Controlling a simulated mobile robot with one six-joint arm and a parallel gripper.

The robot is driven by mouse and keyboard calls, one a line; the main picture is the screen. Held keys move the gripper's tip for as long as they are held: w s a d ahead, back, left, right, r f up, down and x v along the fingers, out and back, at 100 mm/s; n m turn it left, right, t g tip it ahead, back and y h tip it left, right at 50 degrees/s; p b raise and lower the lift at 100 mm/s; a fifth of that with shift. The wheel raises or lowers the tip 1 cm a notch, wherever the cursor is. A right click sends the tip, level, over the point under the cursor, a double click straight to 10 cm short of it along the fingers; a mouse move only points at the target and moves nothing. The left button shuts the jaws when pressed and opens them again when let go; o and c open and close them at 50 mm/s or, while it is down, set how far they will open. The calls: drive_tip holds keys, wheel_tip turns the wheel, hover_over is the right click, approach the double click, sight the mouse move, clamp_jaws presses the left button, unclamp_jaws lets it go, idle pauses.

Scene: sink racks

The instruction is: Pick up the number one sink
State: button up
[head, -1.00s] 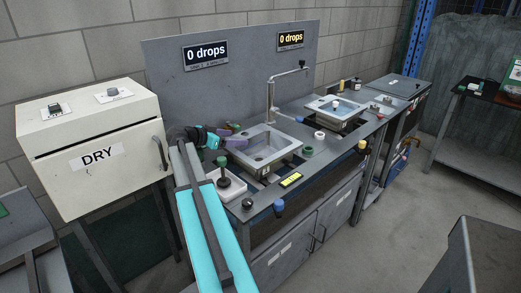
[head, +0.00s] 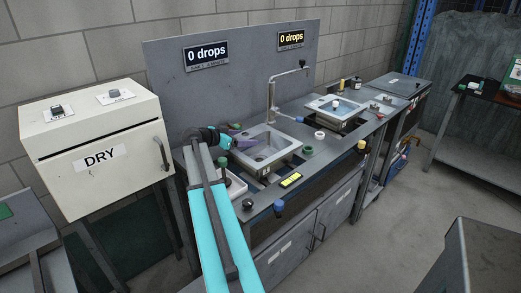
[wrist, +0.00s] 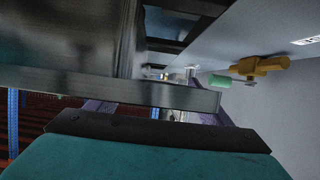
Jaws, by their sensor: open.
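A square grey metal sink (head: 268,151) sits in the near part of the workbench, below the tall tap. A second sink (head: 345,113) sits farther back to the right; I cannot read a number on either. My gripper (head: 238,141), with purple fingers, is at the left rim of the near sink. In the wrist view my gripper (wrist: 160,112) is open, with a purple finger at each side. A grey metal edge (wrist: 165,92), apparently the sink's rim, crosses close in front of the fingers and partly hides them. I cannot tell whether they touch it.
The tap (head: 271,95) rises behind the near sink. A white DRY box (head: 95,150) stands left of my arm. A white tray (head: 235,183) lies beside my arm, partly hidden. Coloured knobs, including a blue one (head: 279,206), line the bench front.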

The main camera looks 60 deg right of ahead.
drive_tip(key=shift+c, duration=0.3)
clamp_jaws()
drive_tip(key=shift+r, duration=0.1)
drive_tip(key=shift+r, duration=0.15)
idle(0.3)
drive_tip(key=shift+r+b, duration=0.95)
drive_tip(key=shift+r, duration=3.9)
